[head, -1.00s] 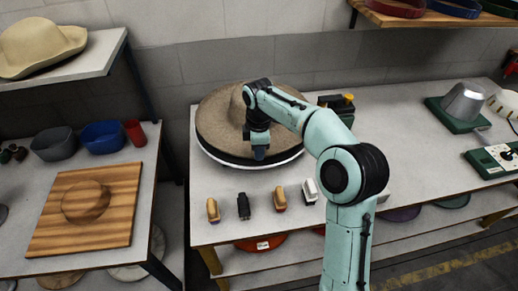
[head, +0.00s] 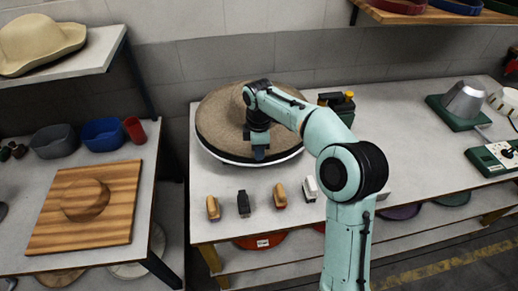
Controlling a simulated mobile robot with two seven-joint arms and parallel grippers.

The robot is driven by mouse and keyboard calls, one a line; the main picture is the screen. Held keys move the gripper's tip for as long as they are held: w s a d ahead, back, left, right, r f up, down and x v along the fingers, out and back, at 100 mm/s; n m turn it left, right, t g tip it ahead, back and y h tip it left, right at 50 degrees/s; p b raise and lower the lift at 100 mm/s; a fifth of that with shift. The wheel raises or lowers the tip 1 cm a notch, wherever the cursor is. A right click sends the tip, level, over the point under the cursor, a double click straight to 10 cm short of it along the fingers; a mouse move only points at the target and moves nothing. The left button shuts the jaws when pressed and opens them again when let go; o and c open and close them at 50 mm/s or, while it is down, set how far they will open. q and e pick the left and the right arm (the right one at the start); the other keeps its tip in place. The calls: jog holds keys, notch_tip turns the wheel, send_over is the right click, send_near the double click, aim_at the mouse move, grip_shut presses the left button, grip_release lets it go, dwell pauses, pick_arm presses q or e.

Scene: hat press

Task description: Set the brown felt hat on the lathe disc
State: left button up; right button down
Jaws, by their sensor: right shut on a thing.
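The brown felt hat (head: 222,125) is a wide, speckled brown disc-like shape at the left end of the main table. It lies on or just above the lathe disc (head: 226,158), whose pale rim and dark edge show below the hat's near side. I cannot tell whether they touch all round. My right gripper (head: 260,154) points down over the hat's near middle part and is shut on the hat. My arm hides part of the hat's right side and crown. My left gripper is not in view.
Several small brushes or blocks (head: 213,208) stand in a row in front of the disc. A wooden board (head: 84,208) lies on the left table, and a cream hat (head: 38,43) on the shelf above.

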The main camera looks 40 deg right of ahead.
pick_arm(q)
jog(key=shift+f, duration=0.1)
pick_arm(e)
jog(key=shift+f, duration=0.25)
jog(key=c, duration=1.1)
grip_release()
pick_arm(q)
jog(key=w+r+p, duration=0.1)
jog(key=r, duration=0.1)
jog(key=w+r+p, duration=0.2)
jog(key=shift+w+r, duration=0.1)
pick_arm(e)
notch_tip(320, 180, up, 14)
jog(key=shift+f, duration=0.25)
